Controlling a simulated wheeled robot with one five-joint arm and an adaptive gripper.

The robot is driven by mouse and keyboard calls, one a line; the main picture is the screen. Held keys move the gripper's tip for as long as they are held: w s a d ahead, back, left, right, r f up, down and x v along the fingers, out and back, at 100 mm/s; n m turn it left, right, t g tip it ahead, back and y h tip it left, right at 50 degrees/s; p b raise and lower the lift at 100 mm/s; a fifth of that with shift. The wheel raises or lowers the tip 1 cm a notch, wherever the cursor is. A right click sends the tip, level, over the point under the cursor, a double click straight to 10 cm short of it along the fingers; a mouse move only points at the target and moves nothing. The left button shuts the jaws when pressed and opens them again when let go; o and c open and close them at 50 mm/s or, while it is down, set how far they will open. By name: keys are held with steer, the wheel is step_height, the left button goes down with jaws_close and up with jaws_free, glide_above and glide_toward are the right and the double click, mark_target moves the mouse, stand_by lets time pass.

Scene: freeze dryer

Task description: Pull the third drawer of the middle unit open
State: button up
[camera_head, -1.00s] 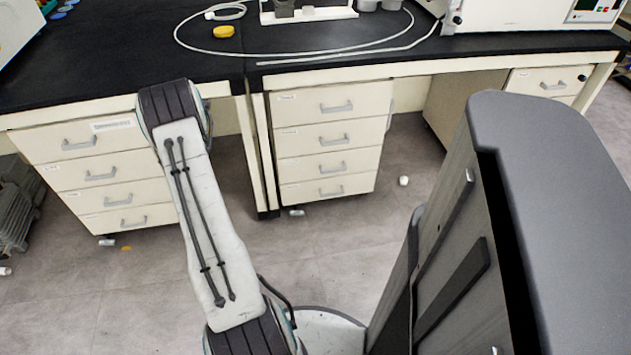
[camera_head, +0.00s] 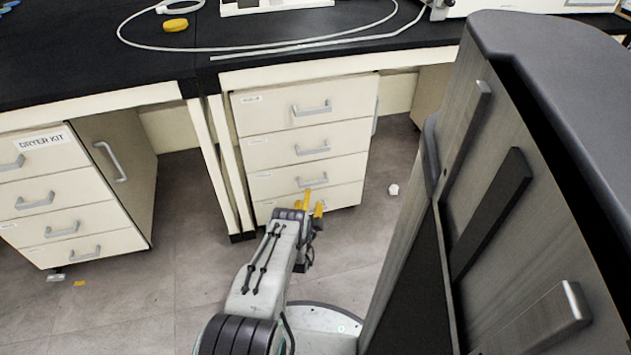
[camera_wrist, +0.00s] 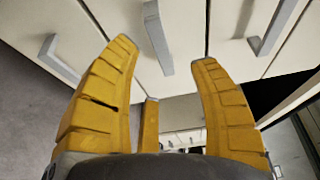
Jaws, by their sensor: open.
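The middle unit (camera_head: 243,120) is a cream cabinet with four drawers under the black bench, all looking shut. Its third drawer (camera_head: 275,184) has a grey bar handle (camera_head: 312,181). My gripper (camera_head: 311,200) is in front of the lower drawers, its yellow fingers just below and near that handle. The fourth drawer's handle is hidden behind my gripper. In the wrist view my gripper (camera_wrist: 164,55) is open and empty. A grey handle (camera_wrist: 158,40) lies ahead between its fingertips, not gripped; other handles show to the left and right.
A left drawer unit (camera_head: 60,195) labelled DRYER KIT stands apart, beyond a bench leg (camera_head: 222,165). A small white object (camera_head: 393,190) lies on the floor right of the middle unit. The black bench top (camera_head: 90,60) overhangs the drawers. Floor in front is mostly clear.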

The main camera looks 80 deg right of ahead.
mark_target(314, 185)
steer(key=d+b, duration=0.6)
steer(key=d, duration=0.1)
steer(key=shift+s+d+f, duration=0.25)
steer(key=shift+s, duration=0.1)
steer(key=shift+c, duration=0.3)
jaws_close()
stand_by(0.4)
